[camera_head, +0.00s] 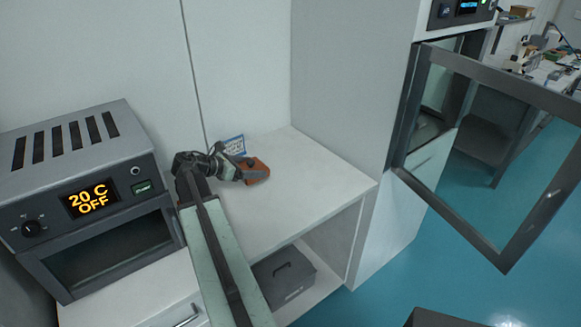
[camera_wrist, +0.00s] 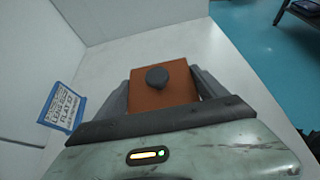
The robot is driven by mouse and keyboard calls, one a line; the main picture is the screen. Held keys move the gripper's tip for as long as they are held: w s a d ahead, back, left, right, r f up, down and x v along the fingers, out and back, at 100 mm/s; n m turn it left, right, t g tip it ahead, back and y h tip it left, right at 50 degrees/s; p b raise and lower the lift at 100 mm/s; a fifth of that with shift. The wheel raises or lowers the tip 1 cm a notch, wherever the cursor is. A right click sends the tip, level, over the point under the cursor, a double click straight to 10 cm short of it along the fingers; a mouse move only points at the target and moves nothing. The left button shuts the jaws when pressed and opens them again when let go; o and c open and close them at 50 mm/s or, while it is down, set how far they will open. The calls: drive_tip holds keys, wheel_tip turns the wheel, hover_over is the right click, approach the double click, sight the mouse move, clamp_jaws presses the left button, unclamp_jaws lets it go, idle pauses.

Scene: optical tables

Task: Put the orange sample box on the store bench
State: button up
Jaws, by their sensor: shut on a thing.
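The orange sample box (camera_head: 260,178) has a dark round knob on its lid. In the wrist view the box (camera_wrist: 150,99) sits between the two fingers of my gripper (camera_wrist: 162,92), which is shut on its sides. In the head view my gripper (camera_head: 250,169) holds the box at the white bench (camera_head: 309,174), over its back part. The box looks level and at or very near the bench top; I cannot tell whether it touches. The fingers partly hide its sides.
A blue-edged sign (camera_wrist: 62,106) stands on the bench beside my gripper. A grey oven (camera_head: 85,190) reading 20 C OFF is at the left. A tall white cabinet (camera_head: 350,80) borders the bench, with an open framed door (camera_head: 500,150) at right. A grey case (camera_head: 283,277) is underneath.

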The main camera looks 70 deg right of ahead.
drive_tip(key=b, duration=0.2)
hover_over(292, 191)
wheel_tip(292, 191, down, 2)
wheel_tip(292, 191, down, 7)
drive_tip(key=b, duration=0.6)
drive_tip(key=shift+d+r+b, duration=0.1)
drive_tip(key=shift+b, duration=0.2)
drive_tip(key=shift+f+b, duration=0.6)
drive_tip(key=o, duration=1.7)
